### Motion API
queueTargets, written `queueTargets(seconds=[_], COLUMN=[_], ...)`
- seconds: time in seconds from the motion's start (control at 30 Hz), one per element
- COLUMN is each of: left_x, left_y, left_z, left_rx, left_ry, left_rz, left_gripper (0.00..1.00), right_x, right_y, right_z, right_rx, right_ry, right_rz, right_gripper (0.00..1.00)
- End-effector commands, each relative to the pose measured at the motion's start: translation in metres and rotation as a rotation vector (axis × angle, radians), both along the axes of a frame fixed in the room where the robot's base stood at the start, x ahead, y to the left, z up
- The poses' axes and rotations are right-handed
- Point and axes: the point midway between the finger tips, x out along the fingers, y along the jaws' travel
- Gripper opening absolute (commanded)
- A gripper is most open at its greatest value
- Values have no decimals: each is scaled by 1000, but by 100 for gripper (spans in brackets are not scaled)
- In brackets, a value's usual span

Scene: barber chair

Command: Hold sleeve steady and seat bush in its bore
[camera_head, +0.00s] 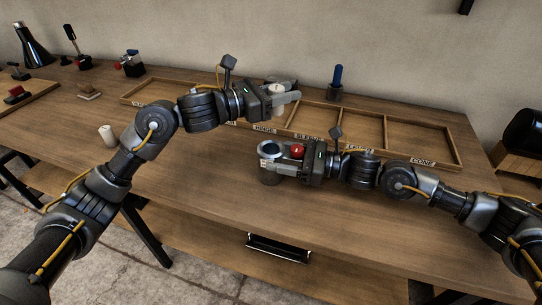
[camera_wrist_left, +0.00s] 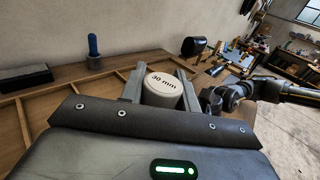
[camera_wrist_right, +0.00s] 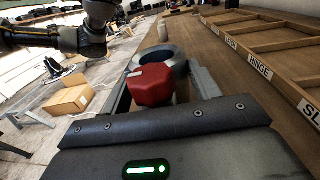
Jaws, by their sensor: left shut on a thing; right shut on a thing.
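A white cylindrical bush (camera_wrist_left: 162,89) marked "30 mm" on its top sits between the fingers of my left gripper (camera_head: 284,93). In the head view the bush (camera_head: 276,87) is held upright over the divided tray, behind the sleeve. My right gripper (camera_head: 279,162) is shut on the grey sleeve (camera_head: 270,179), whose round bore faces up near the table's middle. The sleeve's ring also shows in the right wrist view (camera_wrist_right: 172,54). A red faceted knob (camera_wrist_right: 151,85) lies between the right fingers beside the ring. The bush and sleeve are apart. I cannot tell whether the sleeve touches the table.
A loose white cylinder (camera_head: 107,135) stands at left. Free tabletop (camera_head: 190,160) lies between it and the sleeve.

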Motion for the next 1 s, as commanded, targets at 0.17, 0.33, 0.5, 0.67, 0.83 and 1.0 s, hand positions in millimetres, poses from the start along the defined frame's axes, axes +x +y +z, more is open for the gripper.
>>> queueTargets(seconds=[0.17, 0.33, 0.5, 0.67, 0.83, 1.0], left_x=[-11, -31, -50, -57, -57, -57], left_y=[1, 6, 9, 10, 10, 10], left_z=[-15, -18, -12, -9, -30, -60], left_rx=[1, -1, -1, -2, -2, -3], left_ry=[1, -2, -2, -1, 4, 3], left_rz=[-250, -444, -563, -595, -595, -594], left_gripper=[9, 9, 9, 9, 9, 9], right_x=[0, 0, 0, 0, 0, 0], right_y=[0, 0, 0, 0, 0, 0], right_z=[0, 0, 0, 0, 0, 0], right_rx=[0, 0, 0, 0, 0, 0], right_ry=[0, 0, 0, 0, 0, 0], right_rz=[0, 0, 0, 0, 0, 0], right_gripper=[29, 29, 29, 29, 29, 29])
